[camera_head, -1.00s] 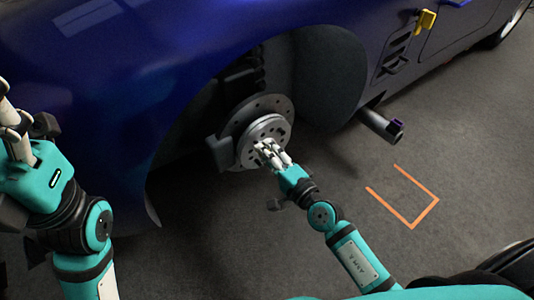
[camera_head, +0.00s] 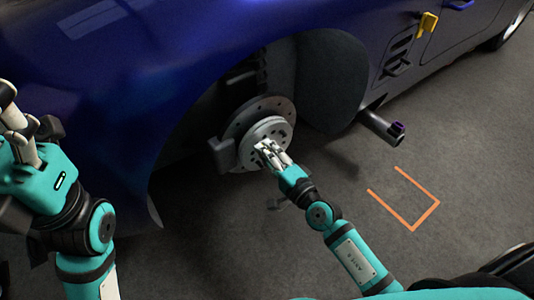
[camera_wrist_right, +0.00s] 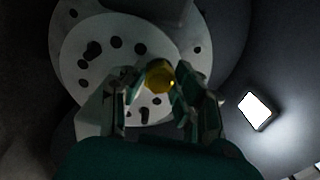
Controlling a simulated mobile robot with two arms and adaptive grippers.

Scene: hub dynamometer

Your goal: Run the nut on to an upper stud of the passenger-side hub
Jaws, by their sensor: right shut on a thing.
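The passenger-side hub (camera_head: 266,131) is a pale round face on a drilled brake disc, inside the wheel arch of the blue car. It fills the upper left of the right wrist view (camera_wrist_right: 115,42), with dark holes in its face. My right gripper (camera_head: 264,149) is at the lower part of the hub face. In the right wrist view its fingers (camera_wrist_right: 158,92) are shut on a yellow-gold nut (camera_wrist_right: 159,76), which sits in front of the hub face. I cannot tell whether the nut touches a stud. My left gripper (camera_head: 17,122) is far left, away from the hub; its fingertips are unclear.
The brake caliper (camera_head: 222,152) sits on the left of the disc. The blue car body (camera_head: 130,60) arches over the hub. A grey tube-like bar (camera_head: 380,126) sticks out to the right. Orange floor marks (camera_head: 413,227) lie on open grey floor.

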